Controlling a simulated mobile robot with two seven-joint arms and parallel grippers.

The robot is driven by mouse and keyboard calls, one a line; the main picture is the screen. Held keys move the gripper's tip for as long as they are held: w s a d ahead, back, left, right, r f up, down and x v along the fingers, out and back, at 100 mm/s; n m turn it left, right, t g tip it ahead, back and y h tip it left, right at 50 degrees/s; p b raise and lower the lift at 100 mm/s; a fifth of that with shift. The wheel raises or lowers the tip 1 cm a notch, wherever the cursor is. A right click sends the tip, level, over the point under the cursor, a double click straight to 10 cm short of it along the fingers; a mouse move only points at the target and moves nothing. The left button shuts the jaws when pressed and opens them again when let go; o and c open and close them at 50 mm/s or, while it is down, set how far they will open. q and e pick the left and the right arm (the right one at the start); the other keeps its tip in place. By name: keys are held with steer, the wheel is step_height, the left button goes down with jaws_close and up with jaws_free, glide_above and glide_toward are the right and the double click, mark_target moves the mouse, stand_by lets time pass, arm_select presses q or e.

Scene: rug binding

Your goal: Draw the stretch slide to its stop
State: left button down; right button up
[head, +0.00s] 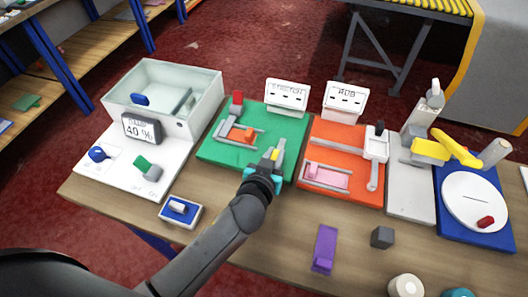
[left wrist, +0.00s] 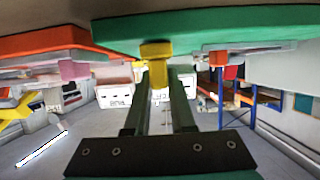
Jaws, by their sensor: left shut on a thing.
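A yellow handle (head: 275,155), apparently part of the stretch slide, is at the board's front right. My left gripper (head: 268,162) is shut on this handle. In the left wrist view the yellow handle (left wrist: 157,62) sits between the two dark fingers, just below the green board (left wrist: 200,30). How far the slide is from its stop cannot be seen.
An orange RUB board (head: 345,146) with a pink block stands just right of the green board.

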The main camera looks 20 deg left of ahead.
arm_select(q)
steer(key=shift+d, duration=1.55)
steer(key=shift+s, duration=0.1)
steer(key=c, duration=0.8)
jaws_free()
steer(key=shift+d, duration=0.15)
steer(key=shift+o, duration=0.2)
